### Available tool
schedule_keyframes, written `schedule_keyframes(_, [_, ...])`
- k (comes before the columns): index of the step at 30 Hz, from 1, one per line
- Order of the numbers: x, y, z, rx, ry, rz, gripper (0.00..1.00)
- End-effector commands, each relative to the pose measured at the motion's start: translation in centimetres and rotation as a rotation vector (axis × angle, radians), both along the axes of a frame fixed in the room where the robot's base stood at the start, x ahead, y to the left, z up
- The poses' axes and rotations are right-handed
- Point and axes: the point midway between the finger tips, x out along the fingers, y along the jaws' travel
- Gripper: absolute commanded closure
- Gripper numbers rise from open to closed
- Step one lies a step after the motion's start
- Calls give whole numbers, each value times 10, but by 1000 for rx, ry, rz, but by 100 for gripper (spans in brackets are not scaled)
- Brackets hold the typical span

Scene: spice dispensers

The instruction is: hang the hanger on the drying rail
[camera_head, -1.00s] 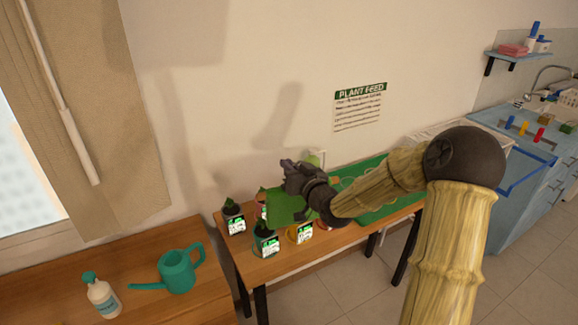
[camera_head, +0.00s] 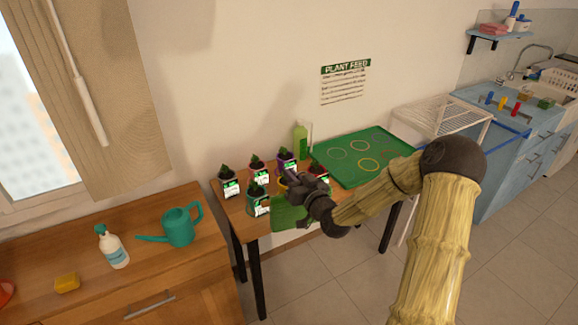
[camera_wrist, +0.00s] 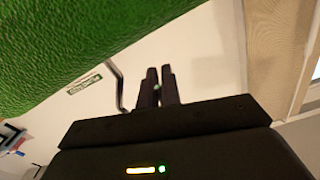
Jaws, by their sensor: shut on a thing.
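My gripper (camera_head: 300,186) is over the near edge of the plant table in the head view. It is shut on a hanger, of which I can make out little. A green cloth-like piece (camera_head: 288,218) hangs below the gripper, in front of the table. In the wrist view the fingers (camera_wrist: 160,72) are close together, and the green textured piece (camera_wrist: 70,45) fills the upper left. A thin dark bent rod (camera_wrist: 116,85) shows left of the fingers; it may be the hanger's hook. I cannot pick out a drying rail for certain; a white wire rack (camera_head: 443,119) stands at right.
Several potted plants stand on the table near my gripper, one at its left end (camera_head: 229,185). A green tray (camera_head: 345,143) with rings and a green bottle (camera_head: 301,140) are behind. A watering can (camera_head: 180,227) and spray bottle (camera_head: 113,248) stand on the left cabinet.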

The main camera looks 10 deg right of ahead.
Motion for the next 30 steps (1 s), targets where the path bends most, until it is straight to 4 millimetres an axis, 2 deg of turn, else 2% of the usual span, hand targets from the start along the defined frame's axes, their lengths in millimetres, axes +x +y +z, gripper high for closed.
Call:
schedule_keyframes(8, [-10, -5, -42, 5, 1, -24, 100])
schedule_keyframes(14, [-25, -9, -87, 10, 1, -65, 100])
schedule_keyframes(21, [-53, -10, -142, 12, -4, -142, 100])
schedule_keyframes(30, [-94, -4, -197, 11, -3, -264, 100])
